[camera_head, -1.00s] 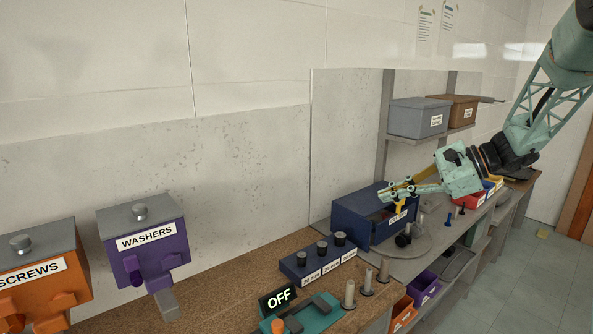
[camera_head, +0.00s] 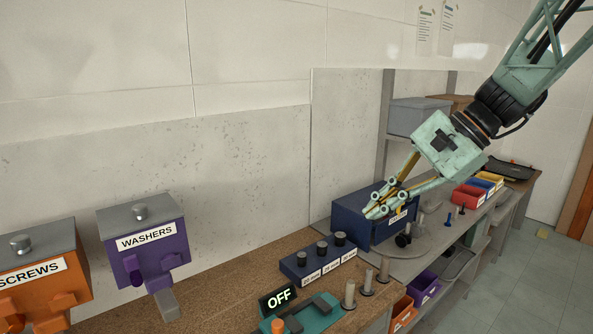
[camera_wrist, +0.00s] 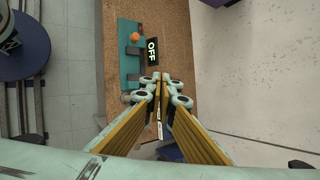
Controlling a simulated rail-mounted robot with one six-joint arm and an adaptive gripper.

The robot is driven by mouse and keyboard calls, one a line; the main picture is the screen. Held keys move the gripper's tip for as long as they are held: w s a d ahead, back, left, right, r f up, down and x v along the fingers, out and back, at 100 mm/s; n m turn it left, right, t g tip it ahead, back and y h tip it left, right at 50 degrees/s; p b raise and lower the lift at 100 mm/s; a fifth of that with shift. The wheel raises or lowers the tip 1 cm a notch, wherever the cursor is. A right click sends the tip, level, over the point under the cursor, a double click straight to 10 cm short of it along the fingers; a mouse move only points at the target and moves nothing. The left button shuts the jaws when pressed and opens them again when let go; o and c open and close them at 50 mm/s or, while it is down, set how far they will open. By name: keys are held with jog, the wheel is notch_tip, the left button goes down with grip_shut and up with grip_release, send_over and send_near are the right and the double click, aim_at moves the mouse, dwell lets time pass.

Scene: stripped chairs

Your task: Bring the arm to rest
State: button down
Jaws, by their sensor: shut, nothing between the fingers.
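My gripper (camera_head: 372,212) is pale green with yellow finger pads. In the head view it hangs tilted down to the left, in front of the dark blue box (camera_head: 352,222) on the bench, and hides part of it. I cannot tell whether it touches the box. In the wrist view my gripper (camera_wrist: 163,78) points towards the cork bench top, with its fingertips together and nothing between them. My arm comes down from the upper right.
A teal fixture (camera_head: 318,315) with an OFF sign (camera_head: 278,299) and upright pegs (camera_head: 350,293) stand at the bench front. Purple WASHERS (camera_head: 145,245) and orange SCREWS (camera_head: 40,275) dispensers are at left. A shelf holds a grey bin (camera_head: 415,118). Open floor (camera_head: 530,290) lies right.

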jog(key=s+d+n+t+h, duration=0.1)
jog(key=s+d+n+h, duration=0.2)
jog(key=s, duration=3.2)
jog(key=n+h, duration=0.4)
jog(key=n, duration=0.4)
jog(key=shift+d+f+t+h, duration=0.15)
jog(key=shift+f+t+h, duration=0.15)
jog(key=shift+t, duration=0.1)
